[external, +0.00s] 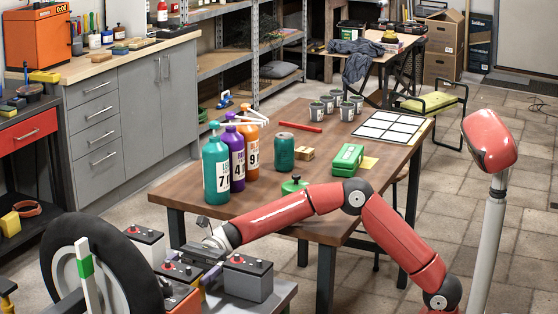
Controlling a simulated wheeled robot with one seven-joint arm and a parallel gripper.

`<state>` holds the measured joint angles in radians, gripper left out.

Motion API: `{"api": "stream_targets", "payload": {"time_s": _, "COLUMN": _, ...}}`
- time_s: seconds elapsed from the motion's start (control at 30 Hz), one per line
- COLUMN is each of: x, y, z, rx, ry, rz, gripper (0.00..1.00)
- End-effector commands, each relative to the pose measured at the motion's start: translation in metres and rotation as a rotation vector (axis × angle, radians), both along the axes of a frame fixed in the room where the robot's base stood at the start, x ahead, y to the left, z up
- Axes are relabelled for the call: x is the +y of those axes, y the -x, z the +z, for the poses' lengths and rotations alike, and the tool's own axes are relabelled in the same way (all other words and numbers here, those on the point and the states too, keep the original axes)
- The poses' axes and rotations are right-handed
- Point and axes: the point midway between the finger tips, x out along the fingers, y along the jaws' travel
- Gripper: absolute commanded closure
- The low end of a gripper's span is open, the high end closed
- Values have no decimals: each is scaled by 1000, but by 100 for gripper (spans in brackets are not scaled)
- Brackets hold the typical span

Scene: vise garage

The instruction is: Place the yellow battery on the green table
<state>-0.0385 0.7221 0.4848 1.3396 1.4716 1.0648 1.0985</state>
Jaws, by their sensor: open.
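I see no battery that is clearly yellow and no green table. A battery with an orange body (188,302) and a black top stands at the lower left, partly cut off by the frame. My gripper (203,266) is open, low among the batteries, close to the orange one. I cannot tell whether it touches it, and its fingertips are hard to make out.
A brown wooden table (225,206) holds several bottles, a teal can (284,151), a green box (347,160) and several cups. A large tire (125,280) stands at the lower left. My arm reaches past the table's front corner. Tiled floor lies open at right.

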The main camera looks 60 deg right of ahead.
Motion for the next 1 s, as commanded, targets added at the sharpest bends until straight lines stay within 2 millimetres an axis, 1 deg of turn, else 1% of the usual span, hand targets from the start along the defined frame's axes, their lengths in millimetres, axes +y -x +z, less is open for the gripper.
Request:
{"api": "stream_targets", "payload": {"time_s": 0.03, "x": 1, "y": 0, "z": 13, "rx": -5, "ry": -2, "rz": 1, "gripper": 0}}
{"api": "stream_targets", "payload": {"time_s": 0.2, "x": 2, "y": 1, "z": 45, "rx": -3, "ry": -2, "rz": 1, "gripper": 0}}
{"api": "stream_targets", "payload": {"time_s": 0.3, "x": 2, "y": 0, "z": 59, "rx": -3, "ry": -1, "rz": 1, "gripper": 0}}
{"api": "stream_targets", "payload": {"time_s": 0.4, "x": 2, "y": 0, "z": 67, "rx": -2, "ry": -1, "rz": 1, "gripper": 0}}
{"api": "stream_targets", "payload": {"time_s": 0.53, "x": 2, "y": 0, "z": 70, "rx": -1, "ry": -1, "rz": 1, "gripper": 0}}
{"api": "stream_targets", "payload": {"time_s": 0.9, "x": 2, "y": 1, "z": 70, "rx": -1, "ry": 0, "rz": 1, "gripper": 0}}
{"api": "stream_targets", "payload": {"time_s": 0.97, "x": 2, "y": 4, "z": 71, "rx": -13, "ry": 9, "rz": 5, "gripper": 0}}
{"api": "stream_targets", "payload": {"time_s": 1.0, "x": 3, "y": 8, "z": 71, "rx": -34, "ry": 25, "rz": 10, "gripper": 0}}
